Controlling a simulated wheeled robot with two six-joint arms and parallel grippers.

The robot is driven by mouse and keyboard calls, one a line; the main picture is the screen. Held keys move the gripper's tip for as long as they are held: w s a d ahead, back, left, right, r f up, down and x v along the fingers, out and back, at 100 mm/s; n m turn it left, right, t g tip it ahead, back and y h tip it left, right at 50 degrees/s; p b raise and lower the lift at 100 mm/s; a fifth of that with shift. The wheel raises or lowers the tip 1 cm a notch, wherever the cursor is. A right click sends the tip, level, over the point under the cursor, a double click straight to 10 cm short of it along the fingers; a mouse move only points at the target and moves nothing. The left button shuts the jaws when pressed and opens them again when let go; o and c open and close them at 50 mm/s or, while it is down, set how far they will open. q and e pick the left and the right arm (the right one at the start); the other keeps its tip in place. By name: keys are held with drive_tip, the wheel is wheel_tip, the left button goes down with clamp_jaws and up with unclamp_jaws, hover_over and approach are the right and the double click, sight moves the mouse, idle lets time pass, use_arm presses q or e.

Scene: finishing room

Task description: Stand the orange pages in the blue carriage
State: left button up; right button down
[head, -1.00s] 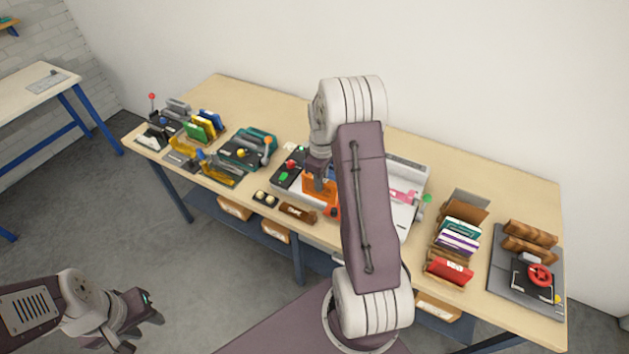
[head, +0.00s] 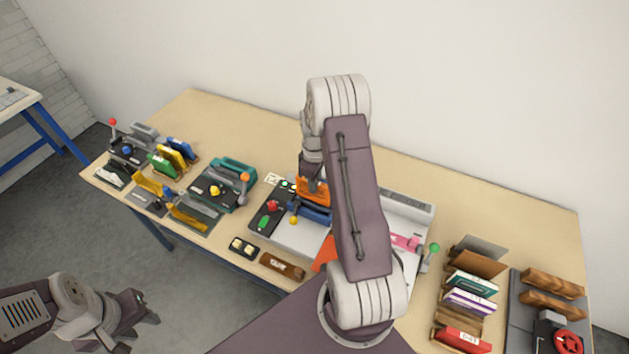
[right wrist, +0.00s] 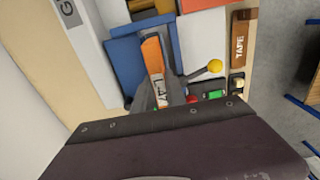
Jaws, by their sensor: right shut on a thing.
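My right gripper (head: 312,180) is shut on the orange pages (head: 312,191), a thin block held upright at the blue carriage (head: 318,214) of the grey machine. In the right wrist view the orange pages (right wrist: 153,56) stand on edge with a white label near the jaws. The blue carriage (right wrist: 126,66) shows on both sides of them there. I cannot tell whether the pages rest on its floor. My right arm hides part of the machine in the head view. My left gripper (head: 142,308) is open and empty, low at the left, away from the table.
A yellow-knobbed lever (right wrist: 214,66) is close beside the carriage. A brown tape block (head: 282,265) lies at the table's front edge. A teal machine (head: 223,187) stands to the left, a book rack (head: 470,297) to the right. The table's back strip is clear.

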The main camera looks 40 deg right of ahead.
drive_tip(key=f+b, duration=0.1)
drive_tip(key=f, duration=0.1)
drive_tip(key=f+b, duration=0.3)
drive_tip(key=shift+w+d+f, duration=0.35)
drive_tip(key=shift+w, duration=0.05)
drive_tip(key=shift+s+a, duration=0.15)
idle(0.4)
drive_tip(key=shift+f, duration=0.55)
idle(0.5)
